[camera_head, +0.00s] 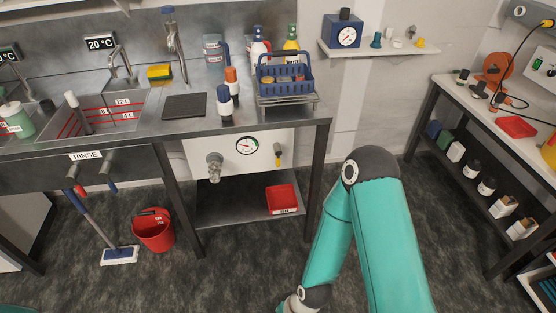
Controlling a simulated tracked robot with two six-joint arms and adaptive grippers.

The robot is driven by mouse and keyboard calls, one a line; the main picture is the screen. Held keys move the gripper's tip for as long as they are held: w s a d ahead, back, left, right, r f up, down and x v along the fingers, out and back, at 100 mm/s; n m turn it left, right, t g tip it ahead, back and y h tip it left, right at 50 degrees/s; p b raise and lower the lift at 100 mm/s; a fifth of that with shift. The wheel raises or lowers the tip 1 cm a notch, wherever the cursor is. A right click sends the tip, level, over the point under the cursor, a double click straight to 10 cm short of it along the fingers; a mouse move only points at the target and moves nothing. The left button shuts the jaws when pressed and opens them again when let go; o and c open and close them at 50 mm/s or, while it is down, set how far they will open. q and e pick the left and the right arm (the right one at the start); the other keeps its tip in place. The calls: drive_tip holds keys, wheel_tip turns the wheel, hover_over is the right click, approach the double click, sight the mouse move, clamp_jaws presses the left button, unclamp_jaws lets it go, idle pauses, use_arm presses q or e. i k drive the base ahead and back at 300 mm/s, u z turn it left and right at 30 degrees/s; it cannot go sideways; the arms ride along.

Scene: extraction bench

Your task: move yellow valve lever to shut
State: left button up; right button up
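The yellow valve lever (278,155) is small and points roughly up and down. It is on the right part of the white panel (215,150) under the bench top, right of a round gauge (246,145). A metal outlet fitting (214,167) is on the left part of the same panel. My teal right arm stands in the lower middle, right of the bench and apart from the lever. Its gripper is below the bottom edge of the picture. My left gripper is not in view.
A red tray (282,199) lies on the lower shelf (235,205) beneath the lever. A bench leg (317,180) stands just right of the lever. A blue bottle basket (285,82) stands on the bench above. A red bucket (153,231) and a mop (119,256) are on the floor.

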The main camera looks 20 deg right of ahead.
sight(277, 147)
drive_tip(key=u, duration=0.05)
drive_tip(key=i, duration=0.9)
drive_tip(key=z, duration=0.1)
